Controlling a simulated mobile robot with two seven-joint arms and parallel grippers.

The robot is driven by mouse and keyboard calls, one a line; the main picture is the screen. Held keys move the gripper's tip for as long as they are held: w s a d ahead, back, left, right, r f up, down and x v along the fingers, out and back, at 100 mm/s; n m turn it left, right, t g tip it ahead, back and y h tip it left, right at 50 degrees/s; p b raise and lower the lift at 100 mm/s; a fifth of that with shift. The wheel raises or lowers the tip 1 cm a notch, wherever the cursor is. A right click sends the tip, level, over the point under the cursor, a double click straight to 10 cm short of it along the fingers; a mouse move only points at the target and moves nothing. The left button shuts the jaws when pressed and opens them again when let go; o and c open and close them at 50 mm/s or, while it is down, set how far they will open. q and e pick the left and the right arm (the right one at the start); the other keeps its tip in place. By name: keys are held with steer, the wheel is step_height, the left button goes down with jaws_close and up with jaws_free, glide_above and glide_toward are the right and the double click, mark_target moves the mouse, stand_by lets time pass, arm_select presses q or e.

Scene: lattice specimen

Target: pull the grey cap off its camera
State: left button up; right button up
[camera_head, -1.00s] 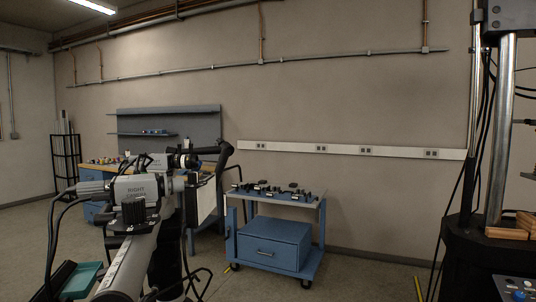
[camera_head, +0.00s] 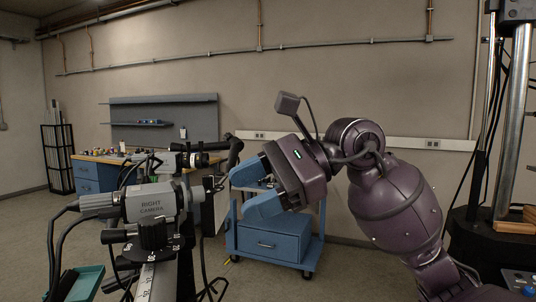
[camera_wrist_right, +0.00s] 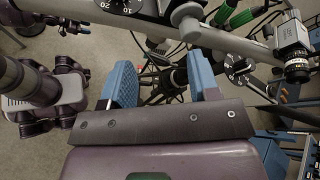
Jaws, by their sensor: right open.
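A grey camera labelled "RIGHT CAMERA" (camera_head: 150,204) sits on a rail at left in the head view, its front end pointing right. A grey round piece (camera_head: 196,193) shows at that front end; I cannot tell surely whether it is the cap. Behind stands a second camera with a dark lens (camera_head: 193,160). My right gripper (camera_head: 243,191) is open and empty, its blue fingers pointing left, to the right of the labelled camera and apart from it. In the right wrist view the open fingers (camera_wrist_right: 160,78) have nothing held between them.
A blue cart (camera_head: 268,246) with small dark items stands behind my right gripper. A small camera (camera_wrist_right: 294,52), bars and green-handled parts (camera_wrist_right: 240,17) crowd the right wrist view. A dark machine with metal columns (camera_head: 516,115) stands at far right. Cables hang around the labelled camera.

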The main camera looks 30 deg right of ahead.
mark_target(204, 192)
step_height(204, 192, up, 4)
steer(key=d+n+t+h, duration=0.1)
steer(key=d+t+h, duration=0.1)
steer(key=t+h, duration=0.1)
steer(key=p+x, duration=0.1)
steer(key=x, duration=0.7)
steer(key=shift+w+a+f, duration=0.1)
steer(key=shift+a+f, duration=0.05)
steer(key=shift+f, duration=0.05)
arm_select(q)
steer(key=shift+w+r, duration=0.25)
steer(key=shift+r, duration=0.7)
arm_select(e)
steer(key=shift+x, duration=0.85)
steer(key=shift+c, duration=0.5)
steer(key=c, duration=0.5)
steer(key=shift+c, duration=0.4)
steer(key=shift+o, duration=1.4)
arm_select(q)
steer(key=shift+w+r, duration=0.1)
steer(key=shift+w, duration=0.15)
arm_select(e)
steer(key=shift+c, duration=1.4)
